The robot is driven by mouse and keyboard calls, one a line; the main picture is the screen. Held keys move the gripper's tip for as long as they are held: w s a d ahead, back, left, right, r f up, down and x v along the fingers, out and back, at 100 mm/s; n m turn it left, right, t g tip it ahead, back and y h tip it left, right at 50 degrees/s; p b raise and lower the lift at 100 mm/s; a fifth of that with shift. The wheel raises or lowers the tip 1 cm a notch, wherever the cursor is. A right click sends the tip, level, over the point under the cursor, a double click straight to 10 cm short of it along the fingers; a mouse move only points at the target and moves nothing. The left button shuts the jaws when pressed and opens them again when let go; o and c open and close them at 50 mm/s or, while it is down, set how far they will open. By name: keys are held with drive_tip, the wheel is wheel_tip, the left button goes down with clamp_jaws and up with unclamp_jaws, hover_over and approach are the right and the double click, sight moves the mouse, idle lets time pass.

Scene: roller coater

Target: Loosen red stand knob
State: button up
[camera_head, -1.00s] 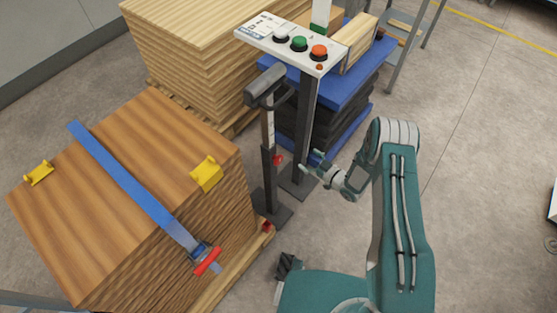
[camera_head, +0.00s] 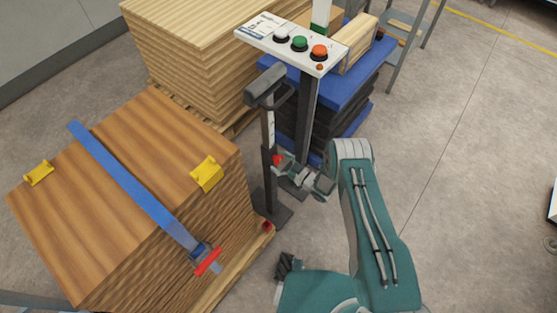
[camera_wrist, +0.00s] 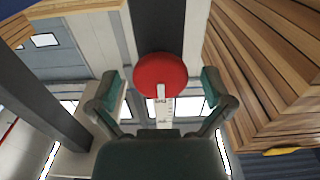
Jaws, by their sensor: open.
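The red stand knob (camera_head: 278,159) sits on the side of a dark upright stand (camera_head: 268,170) in the head view. In the wrist view the round red knob (camera_wrist: 161,75) is large, a little above the middle of the picture. My gripper (camera_head: 284,163) is right beside the knob in the head view. In the wrist view my gripper (camera_wrist: 160,92) is open, with one finger on each side of the knob and gaps between the fingers and the knob. A pale scale strip (camera_wrist: 165,112) shows below the knob.
A strapped wood stack (camera_head: 100,180) stands left of the stand. A control panel (camera_head: 290,43) on a dark post stands just behind it, with a blue-topped stack (camera_head: 345,85) beyond. Another wood stack (camera_head: 185,60) is at the back.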

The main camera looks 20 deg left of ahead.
drive_tip(key=shift+w+a, duration=0.1)
drive_tip(key=shift+a, duration=0.25)
drive_tip(key=c, duration=1.1)
